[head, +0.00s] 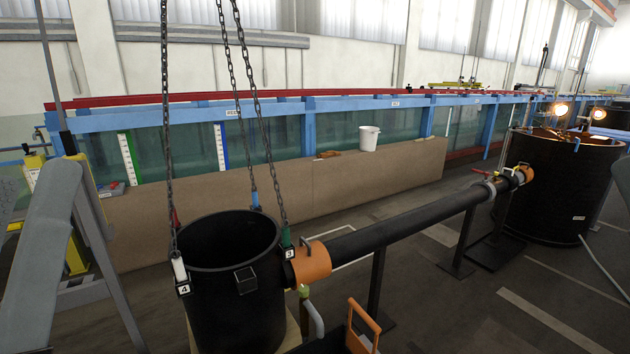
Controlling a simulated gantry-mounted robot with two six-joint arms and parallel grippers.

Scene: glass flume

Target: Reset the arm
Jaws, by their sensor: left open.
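My left arm comes in at the left edge as large grey parts. My right gripper is not seen. Only a small grey shape shows at the right edge, and I cannot tell what it is.
A black tub (225,300) hangs on chains (232,75) in front. A black pipe (410,225) runs from its orange coupling (311,263) to a large dark tank (550,195). A white bucket (369,138) stands on the brown ledge (260,200) before the glass flume (280,140).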

